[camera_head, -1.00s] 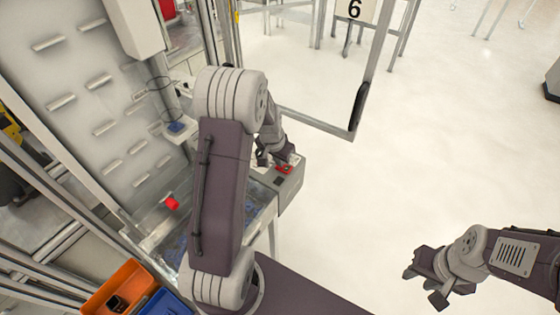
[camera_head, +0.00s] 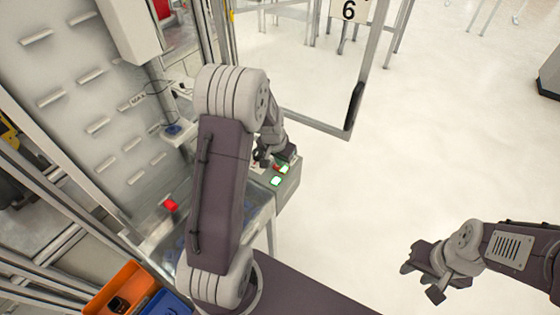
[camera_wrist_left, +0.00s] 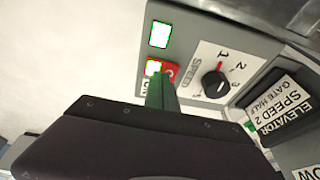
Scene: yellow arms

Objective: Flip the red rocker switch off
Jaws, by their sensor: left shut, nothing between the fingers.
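The red rocker switch (camera_wrist_left: 171,71) sits on a grey control box, beside a small lit green-white part, in the left wrist view. A little of its red also shows in the head view (camera_head: 277,168). My left gripper (camera_head: 263,158) is at the box. In the wrist view its shut green fingertips (camera_wrist_left: 161,92) overlap the lower edge of the switch and hide part of it. I cannot tell whether they touch it. Nothing is held. My right gripper (camera_head: 422,280) is open and empty over the floor at the lower right.
A lit green-white button (camera_wrist_left: 160,35) and a black rotary speed knob (camera_wrist_left: 215,84) flank the switch. A red knob (camera_head: 171,205) is on the machine to the left. An orange bin (camera_head: 122,288) stands at lower left.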

